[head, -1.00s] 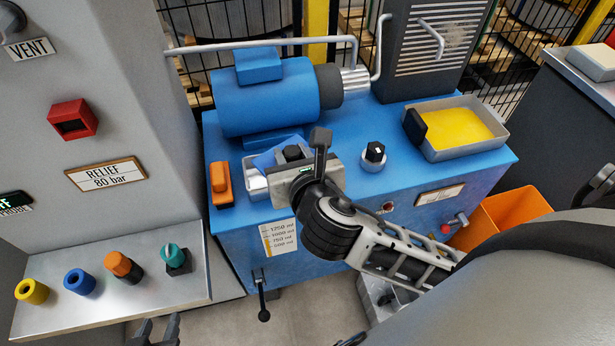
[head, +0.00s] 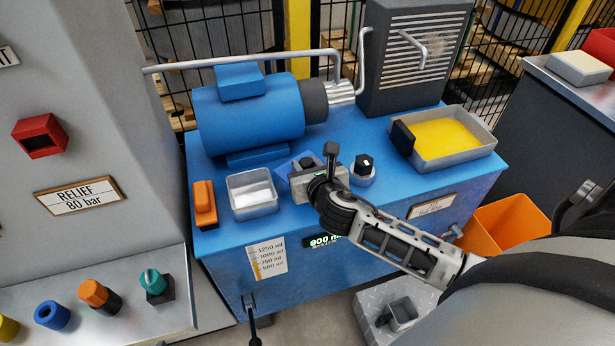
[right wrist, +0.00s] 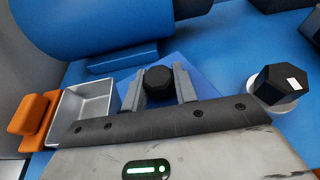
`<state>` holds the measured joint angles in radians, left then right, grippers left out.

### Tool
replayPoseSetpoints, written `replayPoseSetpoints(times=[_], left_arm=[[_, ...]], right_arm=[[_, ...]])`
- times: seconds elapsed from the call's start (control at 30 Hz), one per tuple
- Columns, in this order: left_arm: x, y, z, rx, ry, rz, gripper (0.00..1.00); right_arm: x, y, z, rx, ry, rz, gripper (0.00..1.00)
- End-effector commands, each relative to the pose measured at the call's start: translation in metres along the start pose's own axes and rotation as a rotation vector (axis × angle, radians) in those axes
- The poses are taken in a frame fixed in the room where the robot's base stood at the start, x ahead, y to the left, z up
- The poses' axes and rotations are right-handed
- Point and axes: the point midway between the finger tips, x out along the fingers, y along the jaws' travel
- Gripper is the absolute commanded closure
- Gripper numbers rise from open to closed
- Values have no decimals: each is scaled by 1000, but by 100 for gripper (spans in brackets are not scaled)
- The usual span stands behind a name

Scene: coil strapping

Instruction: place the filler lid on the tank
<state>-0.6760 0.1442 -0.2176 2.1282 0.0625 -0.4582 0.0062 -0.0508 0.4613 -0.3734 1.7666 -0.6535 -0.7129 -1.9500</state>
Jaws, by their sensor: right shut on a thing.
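The filler lid (head: 284,172) is a blue square plate with a black knob. It also shows in the right wrist view (right wrist: 207,82). My right gripper (head: 303,166) is shut on the knob, with one finger on each side of it in the right wrist view (right wrist: 159,84). The lid is over the blue tank top (head: 400,180), to the right of the open, grey-rimmed filler box (head: 252,212). It does not cover the opening. Whether the lid touches the tank top I cannot tell. My left gripper is not clearly in view.
An orange block (head: 204,204) stands left of the opening. A black hex cap (head: 364,164) on a silver neck stands right of the lid. A blue motor (head: 248,115) is behind, and a grey tray of yellow stuff (head: 445,138) is at the right.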

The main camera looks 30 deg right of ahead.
Motion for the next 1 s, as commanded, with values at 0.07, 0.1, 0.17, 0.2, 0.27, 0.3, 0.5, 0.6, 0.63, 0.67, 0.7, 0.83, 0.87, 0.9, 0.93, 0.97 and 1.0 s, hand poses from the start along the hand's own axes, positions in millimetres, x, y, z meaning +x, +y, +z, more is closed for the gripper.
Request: replayPoseSetpoints(times=[0.07,0.1,0.17,0.2,0.27,0.3,0.5,0.6,0.63,0.67,0.7,0.83,0.87,0.9,0.93,0.97,1.0], left_arm=[[3,0,4,-7,5,1,64],[4,0,4,-11,7,3,64],[5,1,6,-18,8,5,64],[5,1,6,-22,8,6,64],[5,1,6,-25,8,8,64],[4,2,6,-26,7,8,64],[3,2,4,-25,11,7,64],[4,1,5,-25,12,7,64],[4,1,5,-25,12,7,64],[3,1,4,-26,12,7,64],[3,1,4,-26,12,7,64],[3,1,4,-25,13,7,64],[3,1,4,-25,13,7,64],[3,1,4,-25,14,7,64],[3,1,4,-25,14,7,64],[3,1,4,-25,14,7,64],[3,1,4,-25,14,7,64]], right_arm=[[8,-3,-14,2,4,-2,97],[10,-3,-20,3,4,-1,97],[12,-3,-28,2,3,-1,97],[14,-3,-31,2,3,-1,97],[14,-3,-32,1,2,0,97],[14,-3,-33,0,1,0,97],[14,-3,-32,-1,1,0,97],[15,-3,-34,-2,1,0,97],[15,-3,-36,-2,1,0,97],[15,-3,-35,-2,2,0,63],[15,-3,-35,-1,2,0,52],[15,-3,-35,-1,2,0,50],[15,-3,-35,-1,2,0,50],[15,-3,-35,-1,2,0,50],[15,-3,-35,-1,2,0,50],[15,-3,-34,-1,2,0,50],[14,-3,-33,-1,2,0,50]])
